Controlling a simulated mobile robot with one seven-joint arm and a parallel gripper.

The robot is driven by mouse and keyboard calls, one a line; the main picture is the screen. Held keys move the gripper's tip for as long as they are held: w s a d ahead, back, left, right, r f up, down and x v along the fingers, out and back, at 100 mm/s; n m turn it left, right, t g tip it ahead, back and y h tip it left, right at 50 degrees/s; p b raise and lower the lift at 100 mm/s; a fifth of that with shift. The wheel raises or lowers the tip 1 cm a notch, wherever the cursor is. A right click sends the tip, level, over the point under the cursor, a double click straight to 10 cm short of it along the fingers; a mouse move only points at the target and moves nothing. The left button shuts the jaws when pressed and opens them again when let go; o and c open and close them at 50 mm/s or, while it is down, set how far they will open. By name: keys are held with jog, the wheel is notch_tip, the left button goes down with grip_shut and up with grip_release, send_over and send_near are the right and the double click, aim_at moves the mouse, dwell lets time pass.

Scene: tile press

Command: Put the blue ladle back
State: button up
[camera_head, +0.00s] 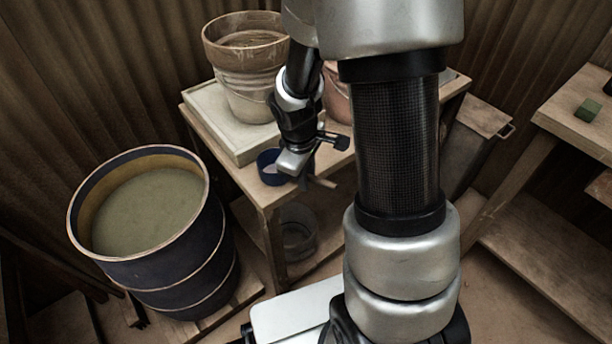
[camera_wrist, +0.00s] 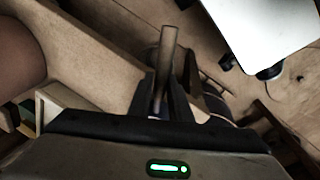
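The blue ladle's dark blue bowl (camera_head: 268,169) shows just left of my gripper, at the front left corner of the wooden table. A short wooden handle end (camera_head: 323,182) sticks out to the right of my gripper. In the wrist view the wooden handle (camera_wrist: 169,50) runs between the two dark fingers. My gripper (camera_head: 305,172) appears shut on this handle; its fingers (camera_wrist: 168,85) show in the wrist view. The bowl is hidden behind the gripper body in the wrist view. I cannot tell whether the bowl touches the table.
A large dark barrel (camera_head: 190,262) of murky liquid stands left of the table (camera_head: 258,188). A clay pot (camera_head: 240,55) stands on a pale board (camera_head: 205,112) at the table's back. A clear jar (camera_head: 296,232) sits below. A bench (camera_head: 575,125) with a green block (camera_head: 588,110) stands right.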

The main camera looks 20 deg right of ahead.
jog(key=o, duration=0.4)
jog(key=shift+r, duration=0.15)
jog(key=s+a+r+m+t+p, duration=0.1)
jog(key=s+r+m+p, duration=0.15)
jog(key=r, duration=0.85)
jog(key=s+a+r+m+t+p, duration=0.15)
jog(key=s+r, duration=0.25)
jog(key=r, duration=0.6)
jog(key=s+a+r+m+t+y, duration=0.2)
jog(key=s+r+m, duration=0.2)
jog(key=s+r, duration=0.4)
jog(key=shift+g, duration=0.35)
jog(key=r+p, duration=0.8)
jog(key=p, duration=0.1)
jog(key=r+p, duration=0.8)
jog(key=r, duration=0.1)
jog(key=shift+s+a+r+p, duration=0.15)
jog(key=shift+s+p, duration=0.05)
jog(key=shift+p, duration=0.15)
